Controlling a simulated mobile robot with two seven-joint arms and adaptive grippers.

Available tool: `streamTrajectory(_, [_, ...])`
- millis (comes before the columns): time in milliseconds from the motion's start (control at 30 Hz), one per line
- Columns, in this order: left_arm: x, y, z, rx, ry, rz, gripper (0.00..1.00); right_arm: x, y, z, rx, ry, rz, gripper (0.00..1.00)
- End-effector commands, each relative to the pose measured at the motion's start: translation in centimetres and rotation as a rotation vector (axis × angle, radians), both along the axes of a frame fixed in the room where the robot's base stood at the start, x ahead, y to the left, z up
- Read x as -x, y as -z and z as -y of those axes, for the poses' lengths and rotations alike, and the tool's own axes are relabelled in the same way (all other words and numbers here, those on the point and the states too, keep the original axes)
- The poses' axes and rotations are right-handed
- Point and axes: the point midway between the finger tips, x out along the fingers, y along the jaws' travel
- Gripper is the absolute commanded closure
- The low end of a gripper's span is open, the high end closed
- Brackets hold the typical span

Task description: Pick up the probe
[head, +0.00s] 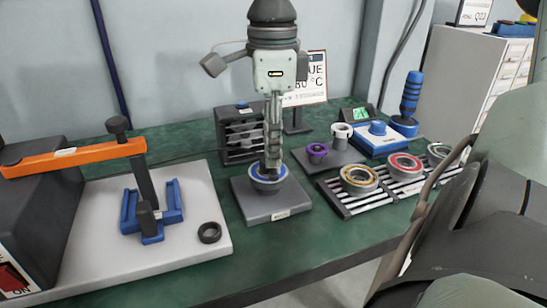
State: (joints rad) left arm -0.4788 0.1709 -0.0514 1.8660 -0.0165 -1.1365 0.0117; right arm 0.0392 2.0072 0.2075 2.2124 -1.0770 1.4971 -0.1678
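A ribbed blue-handled tool (411,93), which looks like the probe, stands upright in a blue holder (404,126) at the back right of the bench. My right gripper (270,168) comes down from above in the middle of the head view, well left of that tool. My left gripper is out of view.
A meter with a green display (362,114) stands left of the blue holder. An orange-levered press (72,158) stands left. Green bench (290,250) is clear in front.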

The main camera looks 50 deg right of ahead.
Motion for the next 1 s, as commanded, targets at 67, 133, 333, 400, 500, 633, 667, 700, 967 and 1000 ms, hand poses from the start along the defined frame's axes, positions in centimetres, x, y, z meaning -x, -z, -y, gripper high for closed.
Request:
streamTrajectory(67, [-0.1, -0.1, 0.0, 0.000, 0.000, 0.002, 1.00, 0.0, 0.0, 0.0, 0.000, 0.000, 0.000, 1.00])
streamTrajectory(133, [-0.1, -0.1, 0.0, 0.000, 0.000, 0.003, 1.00, 0.0, 0.0, 0.0, 0.000, 0.000, 0.000, 1.00])
streamTrajectory(333, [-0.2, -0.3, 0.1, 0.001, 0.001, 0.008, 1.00, 0.0, 0.0, 0.0, 0.001, 0.000, 0.001, 1.00])
streamTrajectory(400, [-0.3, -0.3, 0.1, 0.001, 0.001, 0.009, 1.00, 0.0, 0.0, 0.0, 0.001, 0.000, 0.001, 1.00])
streamTrajectory(500, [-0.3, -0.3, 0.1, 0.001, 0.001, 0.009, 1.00, 0.0, -0.2, 0.0, 0.001, 0.000, 0.001, 1.00])
streamTrajectory(633, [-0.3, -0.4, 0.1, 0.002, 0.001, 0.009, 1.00, -0.1, -1.0, 0.0, 0.001, 0.002, 0.001, 1.00])
streamTrajectory(667, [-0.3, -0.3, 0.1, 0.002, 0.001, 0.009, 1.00, -0.1, -1.3, 0.0, 0.001, 0.002, 0.001, 1.00])
streamTrajectory(700, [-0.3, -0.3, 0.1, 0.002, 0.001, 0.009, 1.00, -0.1, -1.8, 0.1, 0.002, 0.002, 0.002, 1.00])
streamTrajectory(967, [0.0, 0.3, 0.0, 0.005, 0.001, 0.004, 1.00, -0.1, -8.5, 0.1, 0.004, 0.003, 0.006, 1.00])
streamTrajectory(1000, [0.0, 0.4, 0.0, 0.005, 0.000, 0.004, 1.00, -0.1, -9.9, 0.1, 0.003, 0.004, 0.006, 1.00])
